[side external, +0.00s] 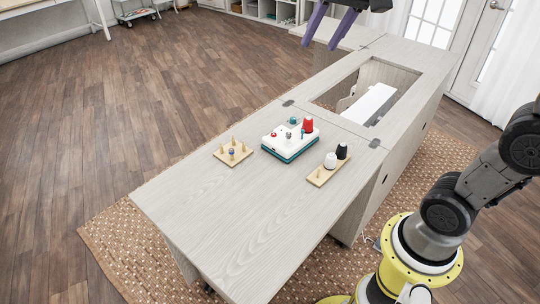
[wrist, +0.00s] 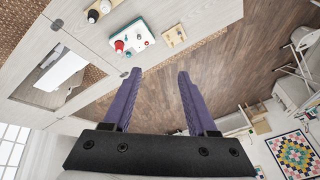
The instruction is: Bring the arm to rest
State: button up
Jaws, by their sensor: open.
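My gripper (side external: 330,27) is at the top of the side external view, raised above the far part of the cabinet. Its two purple fingers are apart with nothing between them. In the wrist view, my gripper (wrist: 156,85) also shows open and empty, with the wooden floor behind its fingers. The sewing cabinet (side external: 230,230) has a pale wood top and lies well below the fingers. The fingers touch nothing that I can see.
On the cabinet stand a white and teal box (side external: 290,143) with a red spool (side external: 308,125), a small peg board (side external: 232,153), and a wooden holder (side external: 322,177) with a white spool (side external: 330,160) and a black spool (side external: 342,151). A white machine (side external: 368,104) sits in the cabinet opening.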

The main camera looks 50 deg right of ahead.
jog(key=s+a+f+n, duration=0.2)
jog(key=s+f+n, duration=0.1)
jog(key=s+f, duration=0.3)
jog(key=s+a+f+n, duration=0.1)
jog(key=s+f+n, duration=0.3)
jog(key=s+f, duration=0.3)
jog(key=s, duration=0.3)
jog(key=shift+s+a+t+y, duration=0.25)
jog(key=shift+a+t+y, duration=0.05)
jog(key=shift+a+t, duration=0.1)
